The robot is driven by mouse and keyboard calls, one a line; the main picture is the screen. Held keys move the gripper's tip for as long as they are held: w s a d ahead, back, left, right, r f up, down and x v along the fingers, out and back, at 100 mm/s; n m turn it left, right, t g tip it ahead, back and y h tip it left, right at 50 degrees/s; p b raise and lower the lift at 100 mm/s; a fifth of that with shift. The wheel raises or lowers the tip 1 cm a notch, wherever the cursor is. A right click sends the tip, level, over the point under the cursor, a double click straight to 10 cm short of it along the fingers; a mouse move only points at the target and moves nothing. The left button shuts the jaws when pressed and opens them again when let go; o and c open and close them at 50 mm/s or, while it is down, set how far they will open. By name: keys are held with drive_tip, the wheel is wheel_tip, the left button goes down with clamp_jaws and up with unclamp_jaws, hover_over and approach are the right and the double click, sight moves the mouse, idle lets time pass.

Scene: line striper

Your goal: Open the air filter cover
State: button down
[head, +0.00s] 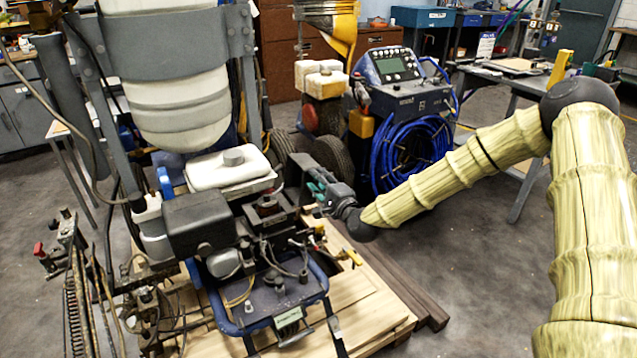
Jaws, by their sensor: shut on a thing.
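The line striper's engine (268,205) stands on a wooden pallet in the middle of the head view. My gripper (309,190) reaches in from the right and is at the engine's right side, beside a dark upright part (293,172) that looks like the air filter cover. The gripper is shut on that part, though the contact is small and partly hidden by the fingers. I cannot tell how far the cover stands open. A black box-shaped housing (200,222) sits on the engine's left, apart from the gripper.
A white fuel tank (228,168) sits behind the engine, and a blue tubular frame (262,322) is in front. The wooden pallet (375,308) lies below. A machine with a coiled blue hose (412,155) stands behind my gripper. Floor at the lower right is clear beside my arm.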

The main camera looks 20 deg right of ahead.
drive_tip(key=c, duration=1.1)
unclamp_jaws()
drive_tip(key=shift+a, duration=0.1)
drive_tip(key=shift+s, duration=0.15)
drive_tip(key=s, duration=0.3)
drive_tip(key=s+d, duration=0.1)
drive_tip(key=s, duration=0.3)
drive_tip(key=s+d, duration=0.1)
drive_tip(key=s, duration=0.3)
drive_tip(key=shift+s+d, duration=0.25)
drive_tip(key=shift+f, duration=0.1)
